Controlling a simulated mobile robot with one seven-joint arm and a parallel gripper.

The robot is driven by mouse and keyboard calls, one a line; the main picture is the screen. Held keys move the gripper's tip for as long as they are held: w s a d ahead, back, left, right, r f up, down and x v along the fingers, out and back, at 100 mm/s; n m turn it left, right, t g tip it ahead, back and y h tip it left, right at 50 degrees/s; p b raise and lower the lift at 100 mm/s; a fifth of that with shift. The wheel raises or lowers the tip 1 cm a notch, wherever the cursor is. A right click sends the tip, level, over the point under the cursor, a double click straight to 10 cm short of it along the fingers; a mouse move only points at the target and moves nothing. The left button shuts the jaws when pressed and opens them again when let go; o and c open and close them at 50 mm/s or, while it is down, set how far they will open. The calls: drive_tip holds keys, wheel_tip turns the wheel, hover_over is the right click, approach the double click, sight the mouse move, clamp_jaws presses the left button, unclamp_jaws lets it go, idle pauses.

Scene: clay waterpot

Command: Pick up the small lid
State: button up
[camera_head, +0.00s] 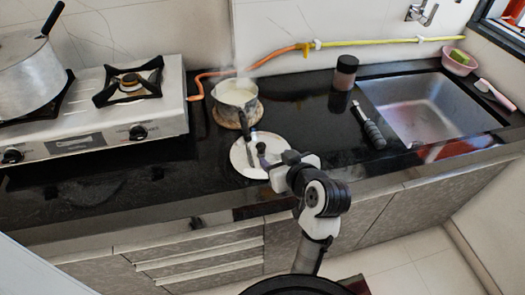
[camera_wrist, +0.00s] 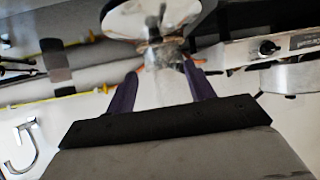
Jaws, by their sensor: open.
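A flat, pale round piece (camera_head: 240,160) lies on the black counter in front of the small pot. It may be the small lid or a plate; I cannot tell which. Dark slender shapes cross over it, and my gripper hides part of its right side. My gripper (camera_head: 264,157) hangs above its right part in the head view. In the wrist view, my gripper (camera_wrist: 160,88) has its two purple fingers spread with nothing held between them. The pale round piece (camera_wrist: 118,20) shows at the top of that view, beyond the fingertips.
A steaming small pot (camera_head: 236,98) stands on a round brown mat behind the round piece. A stove (camera_head: 95,125) with a large pot (camera_head: 30,70) is at left. A dark jar (camera_head: 345,75), a black-handled tool (camera_head: 370,128) and a sink (camera_head: 430,105) are at right.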

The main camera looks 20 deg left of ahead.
sight(261, 145)
drive_tip(key=shift+f+b+x, duration=0.25)
drive_tip(key=shift+b+x, duration=1.3)
drive_tip(key=shift+b, duration=0.75)
drive_tip(key=x, duration=0.2)
drive_tip(key=p+x, duration=0.1)
drive_tip(key=x, duration=0.1)
drive_tip(key=shift+w+a+r, duration=0.1)
drive_tip(key=shift+r, duration=0.15)
drive_tip(key=shift+w+d+p+x, duration=0.15)
drive_tip(key=shift+p+x, duration=0.4)
drive_tip(key=shift+x, duration=1.05)
drive_tip(key=shift+w+d+p+x, duration=0.15)
drive_tip(key=shift+p+x, duration=0.4)
drive_tip(key=shift+x, duration=1)
drive_tip(key=shift+s+f, duration=0.1)
drive_tip(key=shift+f, duration=0.05)
drive_tip(key=c, duration=1.1)
